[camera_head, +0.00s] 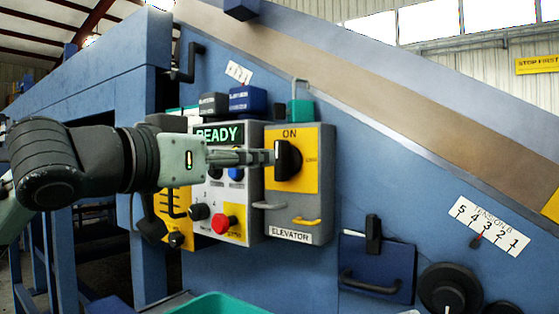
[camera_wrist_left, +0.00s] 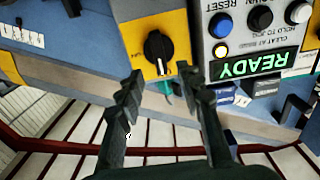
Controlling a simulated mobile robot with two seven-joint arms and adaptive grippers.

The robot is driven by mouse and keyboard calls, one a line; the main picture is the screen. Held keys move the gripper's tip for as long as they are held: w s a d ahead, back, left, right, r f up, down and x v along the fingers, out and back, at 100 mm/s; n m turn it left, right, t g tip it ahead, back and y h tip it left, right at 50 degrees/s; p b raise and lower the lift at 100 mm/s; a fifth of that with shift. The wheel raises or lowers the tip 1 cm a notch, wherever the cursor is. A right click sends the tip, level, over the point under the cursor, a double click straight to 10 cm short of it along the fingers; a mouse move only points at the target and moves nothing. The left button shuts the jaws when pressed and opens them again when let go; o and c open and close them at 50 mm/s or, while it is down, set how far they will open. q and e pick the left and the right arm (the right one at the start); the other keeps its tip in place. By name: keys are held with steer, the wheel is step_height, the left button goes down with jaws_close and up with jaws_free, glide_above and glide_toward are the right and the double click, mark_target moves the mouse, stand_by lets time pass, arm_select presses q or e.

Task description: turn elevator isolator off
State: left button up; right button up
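The elevator isolator is a grey box (camera_head: 299,218) with a yellow plate marked ON at its top and an ELEVATOR label at its bottom. Its black rotary knob (camera_head: 288,159) stands upright, pointing toward ON. In the left wrist view, which is upside down, the knob (camera_wrist_left: 158,46) lies just beyond the fingertips, roughly centred between them. My left gripper (camera_head: 268,157) comes in from the left with its fingers pointing at the knob. In the left wrist view the gripper (camera_wrist_left: 161,82) is open and empty. My right gripper is not in view.
A control panel (camera_head: 240,141) with a READY display, several buttons and a red knob (camera_head: 222,223) is just left of the isolator. A green padlock (camera_head: 300,110) hangs above it. A teal bin (camera_head: 222,304) is below.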

mark_target(277, 157)
arm_select(q)
steer(key=x, duration=0.7)
steer(key=shift+d+b, duration=0.15)
steer(key=shift+b, duration=0.15)
jaws_close()
